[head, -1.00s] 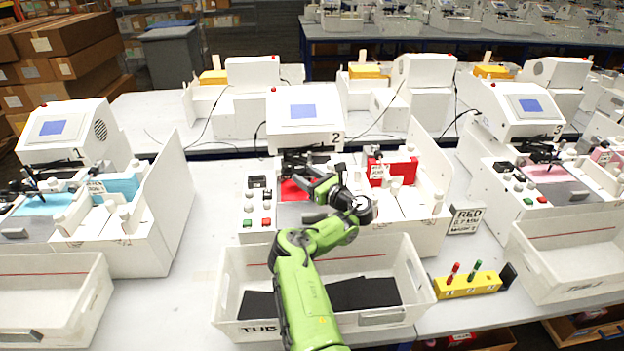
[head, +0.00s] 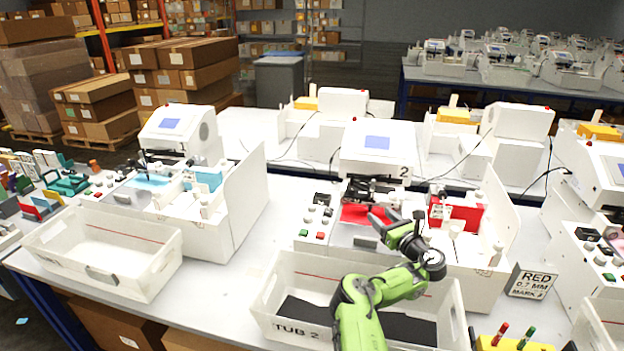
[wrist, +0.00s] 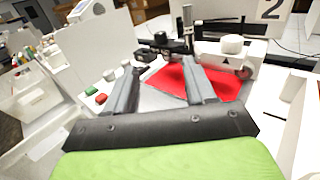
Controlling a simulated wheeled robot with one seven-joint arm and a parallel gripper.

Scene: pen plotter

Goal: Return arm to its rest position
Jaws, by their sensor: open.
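My gripper (head: 378,224) is open and empty at the front of plotter 2 (head: 376,160). My green arm reaches to it over the white tub marked TUB 2 (head: 262,305). In the wrist view, my two grey fingers (wrist: 160,80) are apart, with the red sheet (wrist: 172,82) on the plotter bed beyond and between them. The red sheet (head: 365,213) also shows in the head view, just behind the gripper. Whether the fingertips touch the bed cannot be told.
A red block (head: 470,213) stands right of the bed, inside the white side walls. Green and red buttons (wrist: 96,94) sit to its left. An empty tub (head: 75,250) stands left.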

